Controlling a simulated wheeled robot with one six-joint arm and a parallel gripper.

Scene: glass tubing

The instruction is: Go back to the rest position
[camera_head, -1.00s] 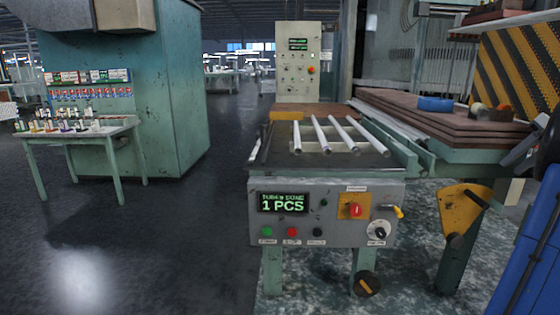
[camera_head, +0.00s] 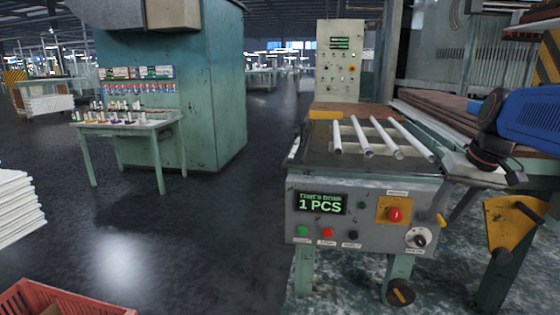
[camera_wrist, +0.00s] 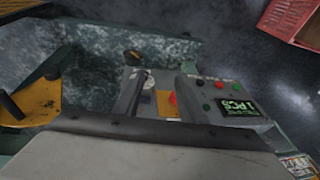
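My gripper (camera_wrist: 163,78) shows in the wrist view as two dark fingers set apart, with nothing held between them. The control panel shows through the gap. In the head view my blue arm reaches in from the right, and my gripper (camera_head: 468,188) hangs at the right end of the machine table (camera_head: 315,155), close to the panel's right edge. Whether it touches the table is unclear. The front control panel (camera_head: 370,228) has a green display (camera_head: 320,203) reading 1 PCS, and a red button (camera_head: 395,215) on an orange plate.
Several pale tubes (camera_head: 368,143) lie on the machine table. Stacked brown boards (camera_head: 440,112) are behind my arm. A small green table (camera_head: 128,122) with small parts stands left. A red crate (camera_head: 75,300) and white stack (camera_head: 15,208) are at lower left. Dark floor between is clear.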

